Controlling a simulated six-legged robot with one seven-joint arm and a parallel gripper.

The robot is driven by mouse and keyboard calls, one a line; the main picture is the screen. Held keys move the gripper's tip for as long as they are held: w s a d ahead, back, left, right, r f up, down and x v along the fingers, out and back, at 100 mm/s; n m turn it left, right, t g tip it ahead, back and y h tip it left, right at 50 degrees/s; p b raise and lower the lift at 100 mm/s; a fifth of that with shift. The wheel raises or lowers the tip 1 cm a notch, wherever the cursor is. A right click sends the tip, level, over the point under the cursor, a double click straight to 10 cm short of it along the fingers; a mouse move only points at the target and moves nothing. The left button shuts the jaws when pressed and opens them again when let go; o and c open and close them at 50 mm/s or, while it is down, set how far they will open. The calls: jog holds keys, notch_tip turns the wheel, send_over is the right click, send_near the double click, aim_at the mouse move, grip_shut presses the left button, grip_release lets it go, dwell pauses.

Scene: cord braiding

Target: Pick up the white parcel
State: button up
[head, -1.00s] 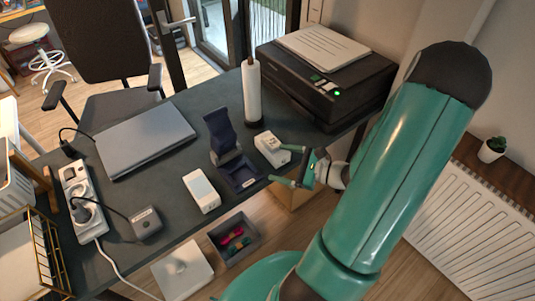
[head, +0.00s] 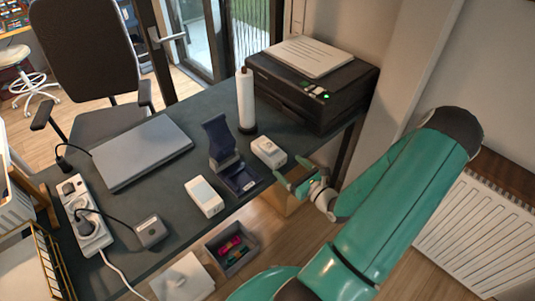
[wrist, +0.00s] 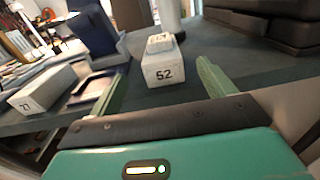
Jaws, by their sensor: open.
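Two white boxes that could be the parcel stand on the dark desk. One white box (head: 268,152) with a small raised piece on top is near the desk's right front edge. It shows the number 52 in the wrist view (wrist: 163,72), ahead of and between my open fingers. The other white box (head: 204,197) is further left; in the wrist view (wrist: 40,90) it is at the left, outside the fingers. My gripper (head: 291,174) is open and empty at the desk edge, just right of and in front of the 52 box, apart from it.
A dark blue stand (head: 220,140) with a tray (head: 240,178) sits between the boxes. A white bottle (head: 246,100) and black printer (head: 318,90) are behind. A laptop (head: 143,152) and power strip (head: 85,215) are left. A grey bin (head: 232,262) is below the desk.

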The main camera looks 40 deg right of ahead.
aim_at(275, 154)
jog(key=shift+w+d, duration=0.1)
jog(key=shift+w, duration=1.15)
jog(key=w, duration=0.5)
jog(key=shift+w, duration=0.35)
jog(key=c, duration=1.1)
